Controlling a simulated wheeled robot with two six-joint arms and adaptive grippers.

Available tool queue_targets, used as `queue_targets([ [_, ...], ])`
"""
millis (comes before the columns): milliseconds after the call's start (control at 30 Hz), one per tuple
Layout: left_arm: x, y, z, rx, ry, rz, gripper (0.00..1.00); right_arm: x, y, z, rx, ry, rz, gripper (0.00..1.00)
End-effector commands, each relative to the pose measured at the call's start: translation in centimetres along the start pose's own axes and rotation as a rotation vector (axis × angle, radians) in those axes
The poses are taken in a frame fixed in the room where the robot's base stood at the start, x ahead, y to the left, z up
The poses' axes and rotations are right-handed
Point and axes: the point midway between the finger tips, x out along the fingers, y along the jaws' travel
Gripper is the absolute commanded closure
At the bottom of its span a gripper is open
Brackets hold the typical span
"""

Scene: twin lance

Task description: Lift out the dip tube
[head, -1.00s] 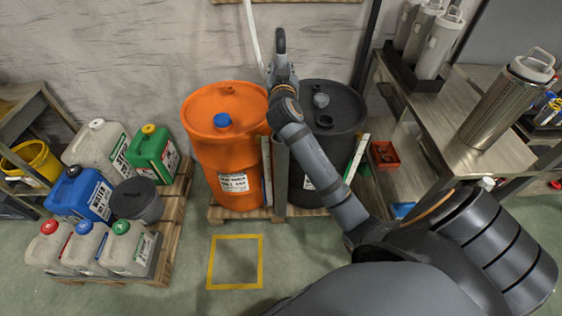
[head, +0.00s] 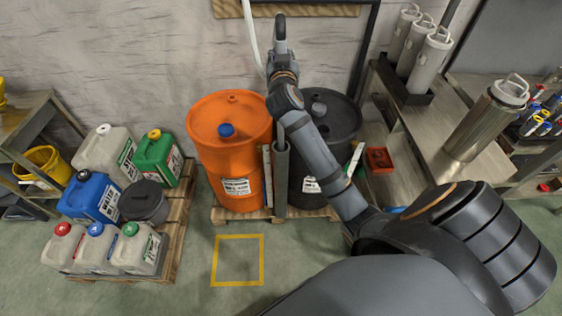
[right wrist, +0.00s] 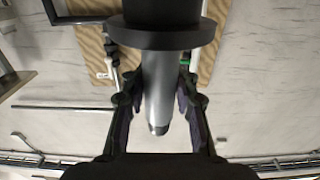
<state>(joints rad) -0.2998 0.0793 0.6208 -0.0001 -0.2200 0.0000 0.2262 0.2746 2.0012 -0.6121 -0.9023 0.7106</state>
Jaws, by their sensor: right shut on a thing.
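My right gripper (head: 281,62) is high in front of the wall, above the gap between the orange drum (head: 232,160) and the black drum (head: 330,140). It is shut on the dip tube's grey head, whose dark curved top (head: 280,28) sticks up past the fingers. In the right wrist view the fingers (right wrist: 157,105) lie on both sides of the grey body (right wrist: 158,85) under a wide dark collar (right wrist: 165,35). A grey upright tube (head: 281,180) shows between the drums; my arm hides whether it joins the held part. My left gripper is out of view.
A white hose (head: 251,35) hangs left of the gripper. The orange drum has a blue cap (head: 226,131). Jugs stand on a pallet (head: 172,235) at left. A bench (head: 440,130) with metal canisters is at right. A yellow floor square (head: 238,237) is empty.

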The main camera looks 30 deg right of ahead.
Motion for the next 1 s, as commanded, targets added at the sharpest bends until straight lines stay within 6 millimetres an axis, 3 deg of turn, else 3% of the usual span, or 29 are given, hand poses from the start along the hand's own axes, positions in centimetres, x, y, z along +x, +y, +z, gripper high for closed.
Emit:
queue_targets([
  [33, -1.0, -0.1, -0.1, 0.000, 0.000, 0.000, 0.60, 0.0, 0.0, -1.3, 0.001, 0.004, 0.000, 1.00],
  [1000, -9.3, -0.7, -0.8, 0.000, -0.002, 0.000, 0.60, 0.0, 0.0, -11.9, 0.000, 0.003, 0.000, 1.00],
])
